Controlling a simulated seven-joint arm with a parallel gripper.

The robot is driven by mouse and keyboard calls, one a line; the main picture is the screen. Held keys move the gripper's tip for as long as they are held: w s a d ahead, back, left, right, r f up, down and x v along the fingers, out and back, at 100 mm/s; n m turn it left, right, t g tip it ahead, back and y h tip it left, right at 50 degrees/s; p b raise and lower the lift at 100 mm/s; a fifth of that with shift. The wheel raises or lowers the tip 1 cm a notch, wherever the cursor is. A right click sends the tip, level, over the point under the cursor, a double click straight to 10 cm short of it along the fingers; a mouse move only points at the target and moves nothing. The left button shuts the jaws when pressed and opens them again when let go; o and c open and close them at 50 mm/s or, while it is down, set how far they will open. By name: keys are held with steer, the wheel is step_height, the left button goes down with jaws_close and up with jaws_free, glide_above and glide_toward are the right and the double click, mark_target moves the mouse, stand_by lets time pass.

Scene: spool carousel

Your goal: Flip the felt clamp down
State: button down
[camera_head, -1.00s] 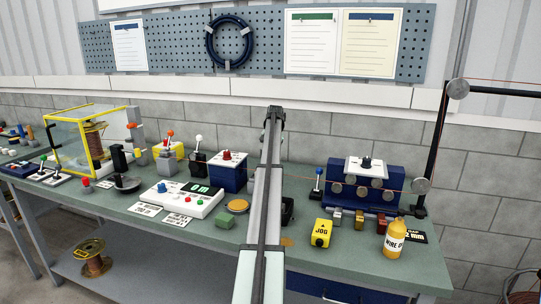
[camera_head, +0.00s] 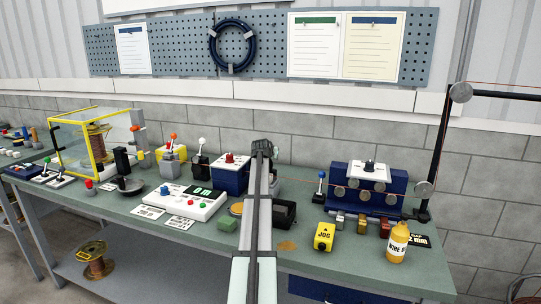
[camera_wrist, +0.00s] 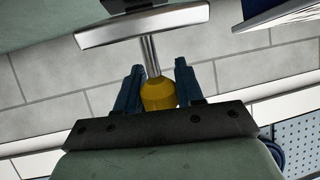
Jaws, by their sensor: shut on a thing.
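In the wrist view a yellow knob (camera_wrist: 160,95) sits between the two blue fingers of my gripper (camera_wrist: 160,82), which is shut on it. A metal stem (camera_wrist: 151,55) runs from the knob to a pale grey bar (camera_wrist: 143,25); this looks like the handle of the felt clamp. In the head view my arm runs up the middle of the bench, and its far end (camera_head: 263,150) is low over the bench's back part. My fingers, the knob and the clamp are hidden behind the arm there, so I cannot tell the clamp's angle from that view.
A black open box (camera_head: 285,214) stands just right of my arm. A blue box with a red knob (camera_head: 231,175) and a white control panel (camera_head: 186,203) are to the left. A yellow JOG box (camera_head: 324,237), a blue roller unit (camera_head: 367,187) and a yellow bottle (camera_head: 397,242) are to the right.

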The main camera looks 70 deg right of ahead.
steer(key=shift+a+f+n+h, duration=0.15)
steer(key=shift+a+h, duration=0.4)
steer(key=shift+h, duration=0.4)
steer(key=shift+a+r+n+h, duration=0.15)
steer(key=shift+a+h, duration=0.35)
steer(key=shift+h, duration=0.45)
steer(key=shift+a+f+h, duration=0.15)
steer(key=shift+a+h, duration=0.1)
steer(key=shift+h, duration=0.25)
steer(key=c, duration=0.8)
jaws_free()
steer(key=shift+a, duration=0.15)
steer(key=a, duration=0.4)
steer(key=s+a, duration=0.1)
steer(key=a, duration=0.4)
steer(key=s+a+r, duration=0.1)
steer(key=a, duration=0.3)
steer(key=shift+a, duration=0.2)
